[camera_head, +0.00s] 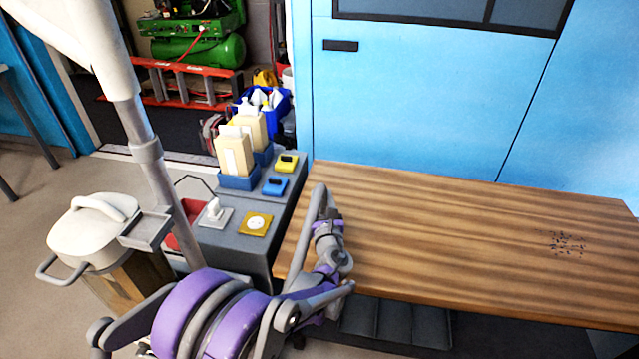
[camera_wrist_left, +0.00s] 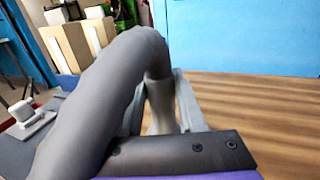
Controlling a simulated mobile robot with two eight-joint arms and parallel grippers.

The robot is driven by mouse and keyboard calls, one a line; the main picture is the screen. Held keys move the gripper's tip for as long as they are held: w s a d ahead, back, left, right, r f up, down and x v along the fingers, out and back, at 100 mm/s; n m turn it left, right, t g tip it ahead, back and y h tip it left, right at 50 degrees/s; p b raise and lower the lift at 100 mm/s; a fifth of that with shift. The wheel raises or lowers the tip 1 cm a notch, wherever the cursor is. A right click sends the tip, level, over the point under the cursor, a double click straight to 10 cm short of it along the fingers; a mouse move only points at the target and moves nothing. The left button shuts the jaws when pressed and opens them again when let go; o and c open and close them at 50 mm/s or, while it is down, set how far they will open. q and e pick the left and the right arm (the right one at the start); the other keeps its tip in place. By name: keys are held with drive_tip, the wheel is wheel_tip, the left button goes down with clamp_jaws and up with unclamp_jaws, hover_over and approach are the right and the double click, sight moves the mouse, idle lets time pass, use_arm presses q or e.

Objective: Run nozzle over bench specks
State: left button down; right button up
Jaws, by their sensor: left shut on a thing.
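The bench (camera_head: 430,225) is a brown wood-grained top on the right of the head view. A patch of small dark specks (camera_head: 567,244) lies toward its right end. My left gripper (camera_head: 328,245) is at the bench's left end, far left of the specks. It is shut on a grey tubular nozzle (camera_head: 318,203), which stands up from the fingers in the head view. In the left wrist view the curved grey nozzle (camera_wrist_left: 95,100) hides much of the fingers (camera_wrist_left: 178,105). My right gripper is not in view.
A grey cabinet (camera_head: 225,255) left of the bench carries yellow and blue blocks, a white plug-like piece and boxes. A lidded bin (camera_head: 90,230) and a pale jointed pole (camera_head: 148,155) stand farther left. A blue wall (camera_head: 420,100) backs the bench. The bench's middle is clear.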

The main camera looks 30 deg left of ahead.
use_arm(q)
drive_tip(key=shift+a+r+p, duration=0.1)
drive_tip(key=shift+r+p, duration=1.1)
drive_tip(key=shift+r, duration=0.95)
